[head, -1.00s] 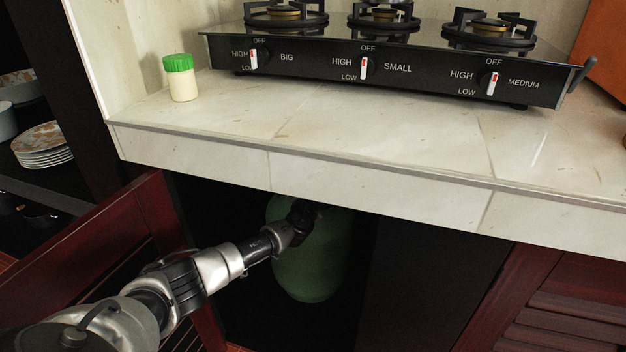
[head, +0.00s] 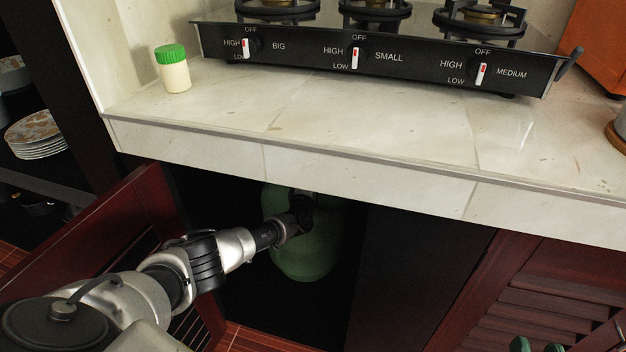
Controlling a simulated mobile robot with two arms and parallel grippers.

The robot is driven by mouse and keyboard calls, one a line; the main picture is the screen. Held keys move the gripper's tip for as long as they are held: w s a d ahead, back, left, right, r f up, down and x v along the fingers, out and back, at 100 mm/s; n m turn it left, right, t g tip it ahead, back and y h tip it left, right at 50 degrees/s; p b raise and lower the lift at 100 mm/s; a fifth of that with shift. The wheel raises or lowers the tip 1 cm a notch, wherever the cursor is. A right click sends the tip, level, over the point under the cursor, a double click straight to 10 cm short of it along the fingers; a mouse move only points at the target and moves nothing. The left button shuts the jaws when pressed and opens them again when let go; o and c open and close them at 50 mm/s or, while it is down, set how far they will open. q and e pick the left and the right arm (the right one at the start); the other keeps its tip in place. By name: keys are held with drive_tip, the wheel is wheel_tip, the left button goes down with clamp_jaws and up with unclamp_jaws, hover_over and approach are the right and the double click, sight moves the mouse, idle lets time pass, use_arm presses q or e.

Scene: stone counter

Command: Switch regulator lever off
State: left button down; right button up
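The green gas cylinder (head: 302,258) stands in the dark cabinet under the counter. Its top, where a regulator would sit, is hidden by the counter edge and my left arm; I cannot make out the lever. My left arm reaches in from the left, and its dark end (head: 302,206) is in front of the cylinder's upper part. Its fingers are lost in shadow and behind the counter edge, so contact cannot be told. My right gripper (head: 537,347) shows only as two green fingertips at the bottom right edge, apart with nothing visible between them.
The stone counter (head: 360,135) overhangs the cabinet opening. An open red door (head: 105,225) stands left, and a slatted red door (head: 540,285) is at right. On the counter are a black stove (head: 400,65) with three knobs and a green-lidded jar (head: 174,70).

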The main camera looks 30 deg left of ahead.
drive_tip(key=shift+f, duration=0.1)
idle(0.4)
use_arm(q)
drive_tip(key=c, duration=1)
unclamp_jaws()
drive_tip(key=shift+f, duration=0.1)
drive_tip(key=p+v, duration=0.3)
drive_tip(key=shift+s+d, duration=0.1)
drive_tip(key=shift+s, duration=0.3)
drive_tip(key=p+v, duration=0.3)
drive_tip(key=v, duration=0.4)
use_arm(e)
drive_tip(key=s+d+f+g+h, duration=0.2)
drive_tip(key=s+f+g, duration=0.3)
drive_tip(key=s+g, duration=0.1)
drive_tip(key=s+d+f+g+h, duration=0.2)
drive_tip(key=s+d+f+g, duration=0.1)
drive_tip(key=s+g, duration=0.4)
drive_tip(key=shift+d+f+m+g, duration=0.4)
drive_tip(key=shift+f+g, duration=0.2)
drive_tip(key=shift+f, duration=0.3)
